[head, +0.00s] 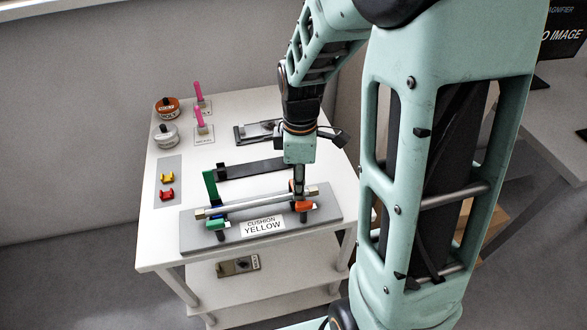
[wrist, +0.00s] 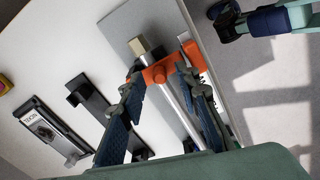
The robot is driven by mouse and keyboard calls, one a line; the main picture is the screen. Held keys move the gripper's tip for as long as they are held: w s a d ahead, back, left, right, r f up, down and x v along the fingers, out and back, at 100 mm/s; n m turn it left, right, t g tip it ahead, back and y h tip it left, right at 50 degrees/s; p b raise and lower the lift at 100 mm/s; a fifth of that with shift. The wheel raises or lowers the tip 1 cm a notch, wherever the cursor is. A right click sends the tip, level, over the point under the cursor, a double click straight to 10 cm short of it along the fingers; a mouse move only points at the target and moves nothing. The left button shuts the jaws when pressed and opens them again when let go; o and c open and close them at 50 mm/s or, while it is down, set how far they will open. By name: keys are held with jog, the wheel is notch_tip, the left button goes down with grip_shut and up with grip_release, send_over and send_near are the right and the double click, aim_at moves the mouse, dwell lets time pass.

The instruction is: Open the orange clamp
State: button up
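The orange clamp (head: 305,206) is at the right end of a silver rod (head: 258,201) on a grey fixture board labelled "CUSHION YELLOW" (head: 262,225). In the wrist view an orange clamp part (wrist: 160,72) lies across the rod near its brass-coloured end, with a second orange part (wrist: 193,60) beside it. My gripper (head: 298,190) points down at the clamp and hides part of it. In the wrist view the gripper's fingertips (wrist: 159,80) lie on either side of the orange part; whether they press on it is unclear. The green clamp (head: 211,187) has its arm raised at the left.
Yellow and red blocks (head: 166,187) sit on a grey strip at the left. Two round containers (head: 166,108) and pink-topped posts (head: 199,118) stand behind. A black bracket (head: 250,168) lies behind the rod.

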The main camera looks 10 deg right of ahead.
jog(key=shift+f, duration=0.55)
grip_shut()
